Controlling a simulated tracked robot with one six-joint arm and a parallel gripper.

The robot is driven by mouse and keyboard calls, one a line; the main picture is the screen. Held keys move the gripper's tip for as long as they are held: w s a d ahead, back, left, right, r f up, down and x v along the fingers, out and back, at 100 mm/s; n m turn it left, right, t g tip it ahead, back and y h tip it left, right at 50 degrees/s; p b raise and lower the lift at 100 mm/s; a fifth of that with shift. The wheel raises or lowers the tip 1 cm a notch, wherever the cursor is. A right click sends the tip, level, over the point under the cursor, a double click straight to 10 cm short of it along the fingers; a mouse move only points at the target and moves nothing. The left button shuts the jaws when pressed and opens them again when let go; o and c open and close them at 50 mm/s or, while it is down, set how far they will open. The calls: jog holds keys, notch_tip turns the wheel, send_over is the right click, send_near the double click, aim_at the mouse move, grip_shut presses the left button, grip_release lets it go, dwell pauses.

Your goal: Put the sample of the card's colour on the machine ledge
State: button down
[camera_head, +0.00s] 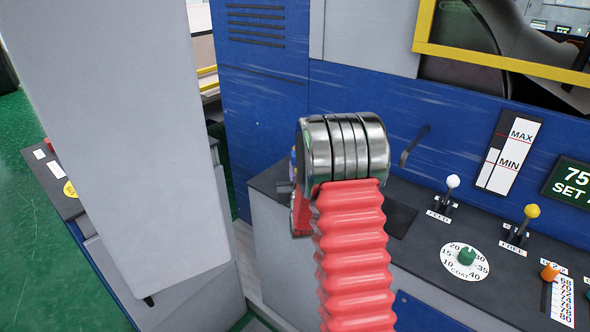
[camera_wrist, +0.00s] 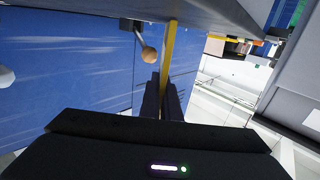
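My gripper (camera_wrist: 164,80) shows in the wrist view with its two dark fingers slightly apart. A yellow strip (camera_wrist: 171,45) along the blue machine's edge lines up with the gap, and I see nothing held. In the head view my arm hides the gripper. The blue machine (camera_head: 260,110) has a dark ledge (camera_head: 425,257) with controls along its front, and a darker patch lies on it just right of my arm. I cannot make out a colour card or a sample with certainty. Small things behind my arm's left side are mostly hidden.
The ledge carries a white-knobbed lever (camera_head: 452,182), a yellow-knobbed lever (camera_head: 531,211) and a green dial (camera_head: 467,257). A large grey panel (camera_head: 120,130) blocks much of the left. Beyond it, a dark surface (camera_head: 58,202) bears small labels and a yellow disc. Green floor (camera_head: 25,250) shows far left.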

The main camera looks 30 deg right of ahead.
jog(key=shift+f, duration=0.1)
jog(key=c, duration=2)
grip_release()
jog(key=v, duration=1.2)
